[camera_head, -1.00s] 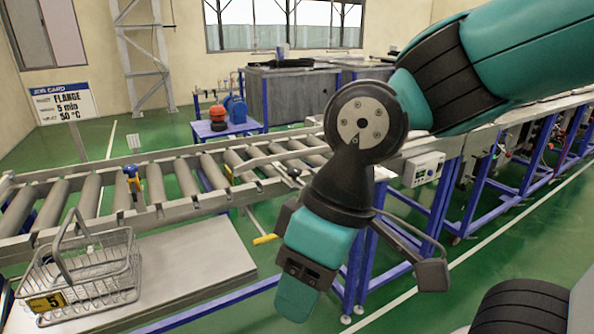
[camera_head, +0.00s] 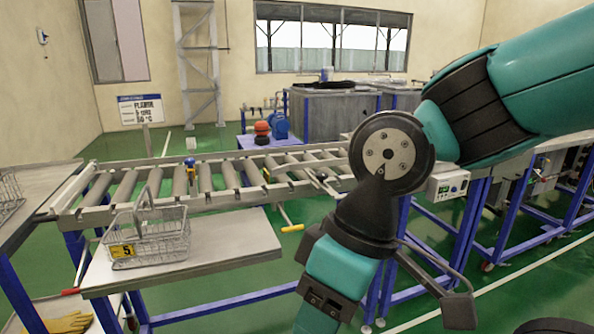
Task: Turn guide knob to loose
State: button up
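I cannot single out the guide knob for sure. A small blue and yellow fitting (camera_head: 191,168) stands on the rail of the roller conveyor (camera_head: 222,200), and a lever with a yellow grip (camera_head: 292,228) sticks out below the conveyor's near side. Neither shows a readable loose or tight mark. My arm reaches in from the upper right and bends down in front of the conveyor's right part, hiding some of it.
A wire basket (camera_head: 150,240) with a yellow tag 5 stands on a grey side table (camera_head: 240,244). A control box (camera_head: 448,186) sits on the line at right. Yellow gloves (camera_head: 68,322) lie at lower left. Green floor is open in front at right.

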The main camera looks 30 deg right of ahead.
aim_at(322, 176)
jog(key=u, duration=0.1)
jog(key=i, duration=0.95)
jog(key=z, duration=0.35)
